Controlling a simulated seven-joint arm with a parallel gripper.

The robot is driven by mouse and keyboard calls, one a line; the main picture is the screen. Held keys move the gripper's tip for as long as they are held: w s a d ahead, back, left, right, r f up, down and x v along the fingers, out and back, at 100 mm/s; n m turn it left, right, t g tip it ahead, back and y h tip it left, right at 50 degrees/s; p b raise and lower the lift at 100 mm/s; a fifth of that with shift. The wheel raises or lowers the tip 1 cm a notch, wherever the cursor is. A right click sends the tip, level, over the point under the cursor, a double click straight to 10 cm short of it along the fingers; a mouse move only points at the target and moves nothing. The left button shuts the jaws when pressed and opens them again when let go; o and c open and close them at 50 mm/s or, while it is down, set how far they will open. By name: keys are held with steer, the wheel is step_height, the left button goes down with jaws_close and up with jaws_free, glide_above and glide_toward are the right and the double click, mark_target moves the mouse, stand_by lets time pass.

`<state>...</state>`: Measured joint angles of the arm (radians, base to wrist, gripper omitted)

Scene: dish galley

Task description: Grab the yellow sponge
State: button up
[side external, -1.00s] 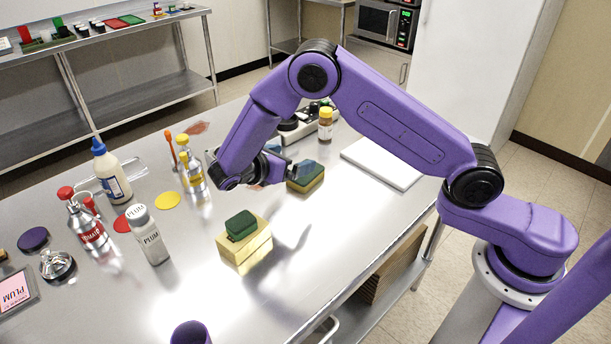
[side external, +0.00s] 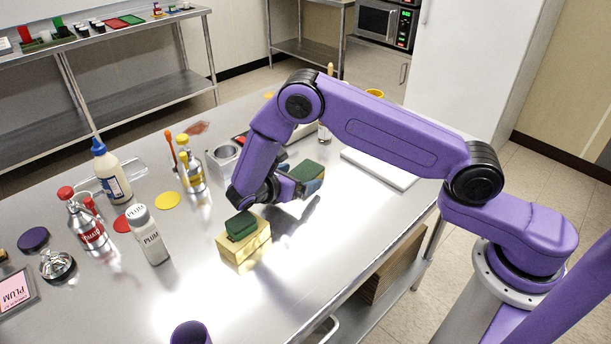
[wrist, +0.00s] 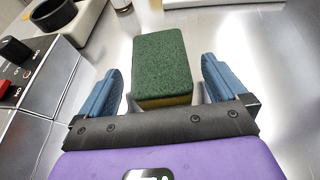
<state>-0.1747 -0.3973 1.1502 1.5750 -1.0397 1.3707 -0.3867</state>
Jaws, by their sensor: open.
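A yellow sponge with a dark green scouring top (wrist: 160,62) lies on the steel table, its yellow side (wrist: 165,102) showing low in the wrist view. It also shows in the side view (side external: 306,170), partly hidden by my gripper. My gripper (wrist: 161,88) is open, with one blue finger on each side of the sponge's near end. Gaps show between both fingers and the sponge. In the side view my gripper (side external: 298,180) is low at the sponge. A small green block (side external: 240,225) sits on a yellow block (side external: 244,244) nearer the camera.
A control panel with knobs (wrist: 15,75) and a dark round part (wrist: 52,14) are left of the sponge in the wrist view. A white board (side external: 380,168) lies to its right in the side view. Bottles, including a plum one (side external: 149,238), stand at left.

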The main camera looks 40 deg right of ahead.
steer(key=c, duration=1)
steer(key=shift+c, duration=0.3)
